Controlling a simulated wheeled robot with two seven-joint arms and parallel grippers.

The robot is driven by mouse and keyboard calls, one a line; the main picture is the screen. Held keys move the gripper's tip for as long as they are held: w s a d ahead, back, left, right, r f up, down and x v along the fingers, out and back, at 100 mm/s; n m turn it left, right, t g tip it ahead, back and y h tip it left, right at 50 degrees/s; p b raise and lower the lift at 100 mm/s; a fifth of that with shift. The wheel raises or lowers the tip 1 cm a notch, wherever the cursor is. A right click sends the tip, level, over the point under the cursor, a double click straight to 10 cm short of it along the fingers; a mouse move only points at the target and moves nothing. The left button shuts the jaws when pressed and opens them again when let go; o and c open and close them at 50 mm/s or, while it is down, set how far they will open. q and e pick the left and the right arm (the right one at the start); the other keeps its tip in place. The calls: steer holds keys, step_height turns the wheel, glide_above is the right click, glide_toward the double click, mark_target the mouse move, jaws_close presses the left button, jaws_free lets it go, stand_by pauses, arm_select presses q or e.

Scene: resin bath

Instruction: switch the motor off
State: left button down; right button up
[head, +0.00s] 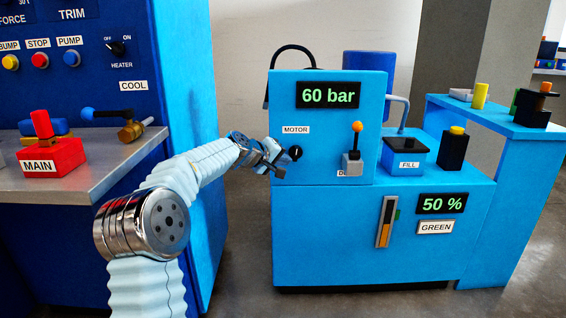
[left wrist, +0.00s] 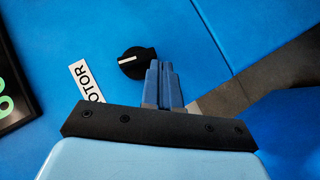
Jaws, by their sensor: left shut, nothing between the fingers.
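The black MOTOR knob (head: 295,153) is on the light blue front panel of the machine (head: 330,125), below right of its white MOTOR label (head: 296,130). The knob also shows in the left wrist view (left wrist: 132,66), with a white mark on it; I cannot tell which setting it marks. My left gripper (head: 284,161) is at the panel beside the knob. In the left wrist view its blue fingers (left wrist: 164,80) are together and empty, next to the knob; whether they touch it is unclear. My right gripper is in neither view.
A "60 bar" display (head: 328,95) is above the label. A lever with an orange knob (head: 355,145) stands to the right, then the FILL box (head: 408,158). A "50 %" display (head: 442,204) is lower. A red MAIN switch (head: 50,155) is on the left bench.

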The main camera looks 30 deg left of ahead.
arm_select(q)
steer(key=shift+r, duration=0.2)
steer(key=shift+r+p, duration=0.7)
steer(key=shift+s, duration=0.25)
steer(key=v, duration=1.3)
steer(key=shift+r+b, duration=0.15)
steer(key=shift+b, duration=0.3)
steer(key=shift+s, duration=0.1)
